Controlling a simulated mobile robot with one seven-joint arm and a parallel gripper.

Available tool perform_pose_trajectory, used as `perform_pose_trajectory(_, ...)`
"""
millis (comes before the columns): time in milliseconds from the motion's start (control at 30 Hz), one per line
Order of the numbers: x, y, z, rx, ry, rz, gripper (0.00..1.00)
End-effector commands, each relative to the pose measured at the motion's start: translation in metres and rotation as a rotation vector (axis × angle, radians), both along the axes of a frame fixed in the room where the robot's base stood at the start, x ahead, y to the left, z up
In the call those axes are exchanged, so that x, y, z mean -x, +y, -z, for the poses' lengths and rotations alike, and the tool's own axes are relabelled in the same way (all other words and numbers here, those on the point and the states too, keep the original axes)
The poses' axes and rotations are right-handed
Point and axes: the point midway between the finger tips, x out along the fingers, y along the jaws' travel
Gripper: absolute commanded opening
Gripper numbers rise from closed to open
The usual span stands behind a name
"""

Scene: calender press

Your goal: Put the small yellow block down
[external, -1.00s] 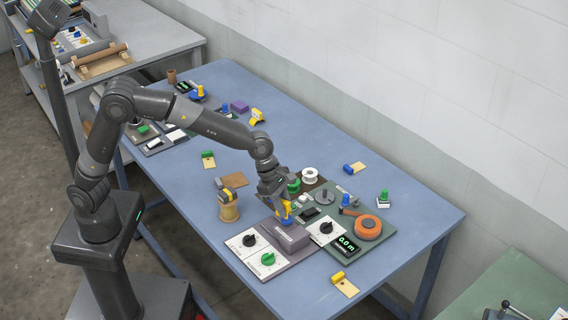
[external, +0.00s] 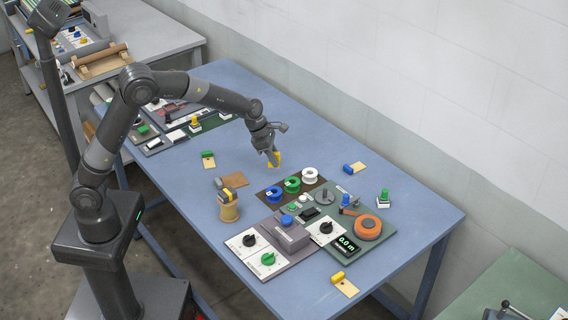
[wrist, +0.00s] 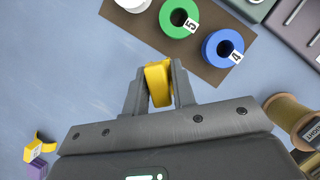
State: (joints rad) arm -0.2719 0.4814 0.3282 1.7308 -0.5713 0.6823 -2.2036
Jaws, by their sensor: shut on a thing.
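The small yellow block (wrist: 158,83) is between the two fingers of my gripper (wrist: 158,90) in the wrist view, and the fingers are shut on it. In the external view my gripper (external: 270,158) points down over the table, with the yellow block (external: 274,159) at its fingertips. The block appears to be held above the bare blue tabletop (external: 320,145), behind the rack of spools. How far it is above the surface is hard to tell.
Blue (external: 273,194), green (external: 292,185) and white (external: 309,175) spools sit on a brown board (external: 263,198). A wooden spool (external: 229,212) stands to the left. A green panel (external: 340,190) and a grey device (external: 287,238) lie in front. The table's back middle is clear.

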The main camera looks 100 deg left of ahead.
Motion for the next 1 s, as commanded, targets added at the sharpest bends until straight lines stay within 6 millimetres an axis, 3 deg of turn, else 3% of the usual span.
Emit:
perform_pose_trajectory(100,-0.001,0.025,0.015,0.000,0.001,-0.003,0.02)
perform_pose_trajectory(300,-0.003,0.043,0.026,0.000,0.000,0.001,0.02)
perform_pose_trajectory(433,-0.002,0.044,0.034,0.001,0.002,0.001,0.02)
perform_pose_trajectory(667,-0.002,0.044,0.065,0.002,0.001,0.001,0.02)
perform_pose_trajectory(1000,-0.003,0.043,0.069,0.000,0.000,0.002,0.02)
